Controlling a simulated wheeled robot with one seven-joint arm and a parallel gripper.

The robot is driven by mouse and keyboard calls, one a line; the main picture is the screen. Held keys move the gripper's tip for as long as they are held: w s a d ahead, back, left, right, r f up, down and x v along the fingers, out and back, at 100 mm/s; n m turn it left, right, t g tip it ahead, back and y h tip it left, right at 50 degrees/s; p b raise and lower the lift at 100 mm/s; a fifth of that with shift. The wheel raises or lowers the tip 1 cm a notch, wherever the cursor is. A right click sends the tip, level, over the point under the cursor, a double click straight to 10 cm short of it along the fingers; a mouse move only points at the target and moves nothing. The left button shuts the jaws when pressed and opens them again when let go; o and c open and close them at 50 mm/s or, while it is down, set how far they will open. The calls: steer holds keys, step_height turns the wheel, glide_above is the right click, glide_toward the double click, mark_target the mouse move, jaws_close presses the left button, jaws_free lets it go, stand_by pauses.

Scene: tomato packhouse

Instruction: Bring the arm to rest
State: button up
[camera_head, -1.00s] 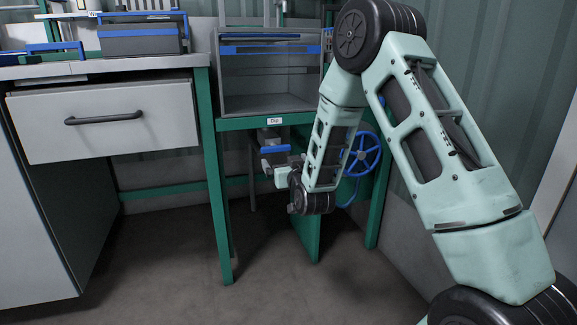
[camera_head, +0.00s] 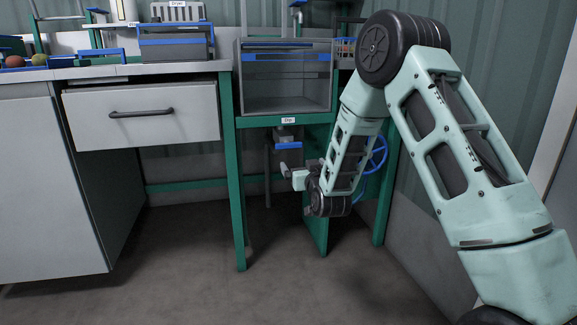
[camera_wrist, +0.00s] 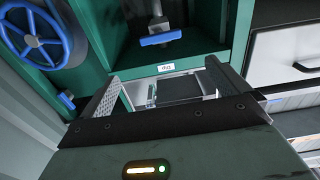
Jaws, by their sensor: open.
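My arm is folded at the right of the head view, with its elbow high and its forearm hanging down. My gripper (camera_head: 287,172) is at the forearm's lower end, in front of the green stand labelled Dip (camera_head: 288,121) and below its top. In the wrist view my gripper (camera_wrist: 166,76) shows two separated fingers, open, with nothing held between them. In the head view the fingers are small and partly hidden by the wrist.
A clear tank (camera_head: 287,95) stands on the stand. A blue handwheel (camera_head: 376,155) is behind my forearm; a blue-handled valve (camera_head: 288,146) is under the tank. Floor (camera_head: 190,245) in front is clear.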

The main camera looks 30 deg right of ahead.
steer(key=s+a+r+n+g+y+p, duration=0.25)
steer(key=s+a+y, duration=0.2)
steer(key=a, duration=0.65)
steer(key=s+a+r+n+g+y+p, duration=0.1)
steer(key=s+a+n+g+y+p, duration=0.25)
steer(key=a, duration=0.85)
steer(key=s+a+r+n+g, duration=0.1)
steer(key=s+a+g, duration=0.3)
steer(key=s, duration=0.7)
steer(key=s+a+r+n+g, duration=0.1)
steer(key=s+a+g, duration=0.35)
steer(key=s, duration=0.65)
steer(key=s+d+r+n+g+h+p, duration=0.1)
steer(key=s+r+p, duration=0.1)
steer(key=s, duration=0.5)
steer(key=s+d+r+n+g+h+p, duration=0.1)
steer(key=s+n+g+p, duration=0.1)
steer(key=s, duration=0.5)
step_height(320, 180, up, 37)
steer(key=p, duration=3.6)
steer(key=shift+w+d+f, duration=0.15)
steer(key=shift+w+f, duration=0.05)
steer(key=shift+w, duration=0.15)
